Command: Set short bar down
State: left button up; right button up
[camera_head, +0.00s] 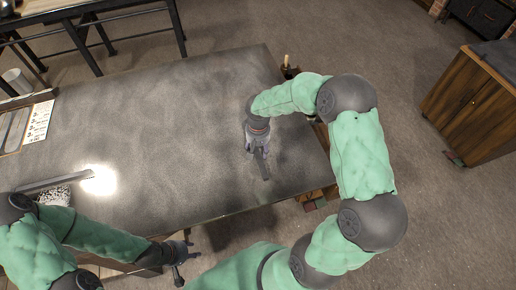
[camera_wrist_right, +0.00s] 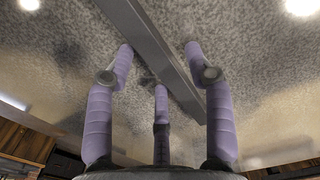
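The short bar (camera_head: 264,167) is a dark grey, straight strip at the right part of the grey table (camera_head: 150,110). My right gripper (camera_head: 258,150) is directly over it, pointing down. In the right wrist view the bar (camera_wrist_right: 150,45) runs diagonally between three purple fingers (camera_wrist_right: 158,65). The fingers are spread, with a clear gap at the right finger. The bar seems to lie on the tabletop, though any small height is hard to judge. My left gripper (camera_head: 182,256) is empty, its fingers spread, off the table's front edge.
A longer grey bar (camera_head: 48,183) is at the table's left, beside a bright light spot and a speckled item (camera_head: 54,195). A printed sheet (camera_head: 38,121) lies at the left edge. The table's middle is clear. A wooden cabinet (camera_head: 478,105) stands apart at right.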

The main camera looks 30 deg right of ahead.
aim_at(258, 151)
jog(key=shift+r, duration=0.1)
jog(key=shift+r, duration=0.3)
notch_tip(258, 151, up, 12)
jog(key=p, duration=0.1)
jog(key=shift+f, duration=0.25)
jog(key=shift+r+p, duration=0.1)
jog(key=shift+p, duration=0.2)
